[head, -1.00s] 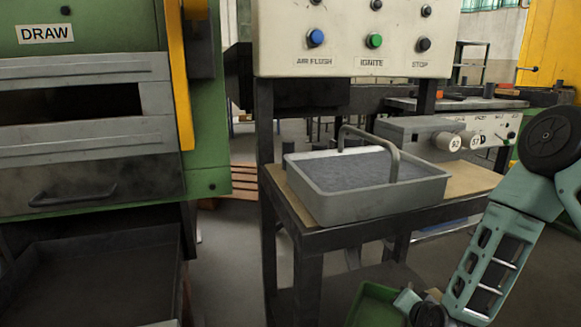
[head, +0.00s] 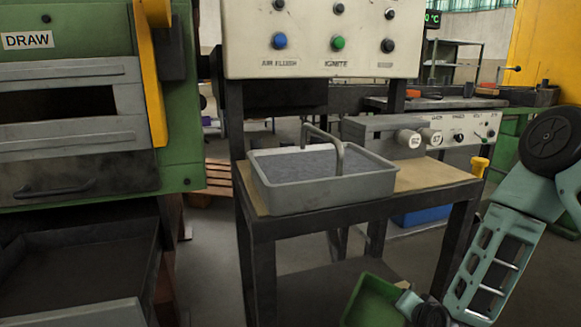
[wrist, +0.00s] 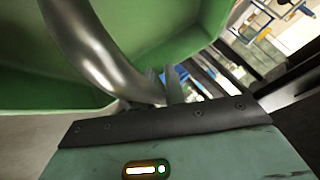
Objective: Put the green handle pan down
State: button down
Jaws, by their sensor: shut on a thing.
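The green handle pan (head: 372,303) hangs low at the bottom of the head view, in front of the work table, and is partly cut off by the frame edge. In the wrist view, the green pan (wrist: 180,25) fills the upper left, and its curved silver handle (wrist: 90,45) runs down to my gripper (wrist: 166,85). My gripper is shut on that handle. The gripper end (head: 410,302) also shows at the pan's right side in the head view, but its fingertips are hard to make out there.
A grey handled pan (head: 330,199) stands on the work table (head: 425,176), with bare board to its right. A control panel (head: 320,45) rises behind it. A green furnace (head: 75,185) with a dark tray below stands at left. A yellow knob (head: 479,167) is at the table's right end.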

jog(key=shift+d+r+p, duration=0.2)
jog(key=shift+r+p, duration=1)
jog(key=shift+r, duration=0.4)
jog(key=s+d+r+p, duration=0.2)
jog(key=r+p, duration=0.9)
jog(key=r, duration=0.1)
jog(key=s+d+r+p, duration=0.2)
jog(key=r+p, duration=0.9)
jog(key=r, duration=0.1)
jog(key=a+f+b, duration=0.2)
jog(key=a, duration=0.1)
jog(key=a+f+b, duration=0.1)
jog(key=shift+a, duration=0.35)
jog(key=shift+f, duration=0.1)
